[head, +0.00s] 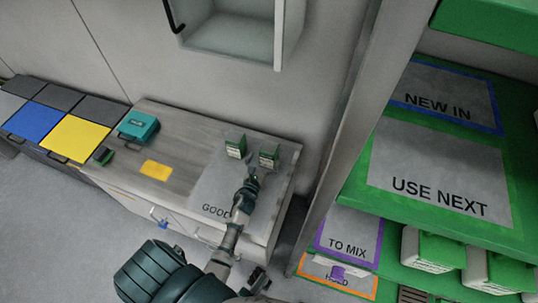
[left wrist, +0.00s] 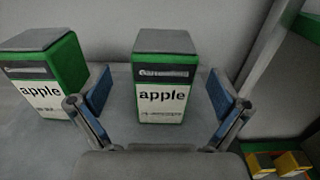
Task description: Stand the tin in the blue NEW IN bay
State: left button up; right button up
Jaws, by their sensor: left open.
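Two green-and-white tins with grey tops stand upright on the counter's grey mat. The right tin (head: 269,157) appears to be the one facing my left gripper (head: 254,175); in the left wrist view this tin (left wrist: 163,92) reads "apple" and stands between the open blue-padded fingers (left wrist: 160,103), with gaps on both sides. The left tin (head: 236,147) also reads "apple" in the left wrist view (left wrist: 45,85), outside the left finger. The blue-edged NEW IN bay (head: 447,93) is on the green shelf at the right, and its visible floor is bare.
The grey mat (head: 211,192) reads "GOOD", partly hidden by my arm. The USE NEXT bay (head: 438,170) lies in front of NEW IN, with TO MIX (head: 347,233) lower. A grey post (head: 340,130) stands between counter and shelf. A teal case (head: 138,125) sits left.

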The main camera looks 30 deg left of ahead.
aim_at(269, 149)
pick_arm(q)
jog(key=x, duration=0.4)
jog(key=shift+d+r, duration=0.1)
jog(key=shift+r, duration=0.05)
jog(key=shift+w+d, duration=0.1)
jog(key=shift+w, duration=0.4)
jog(key=shift+r, duration=0.15)
pick_arm(e)
jog(key=shift+w+t, duration=0.4)
jog(key=shift+w, duration=0.35)
pick_arm(q)
jog(key=shift+a, duration=0.2)
jog(key=c, duration=1.6)
jog(key=shift+c, duration=1.2)
jog(key=shift+d, duration=0.1)
pick_arm(e)
jog(key=shift+a, duration=0.15)
jog(key=shift+r, duration=0.1)
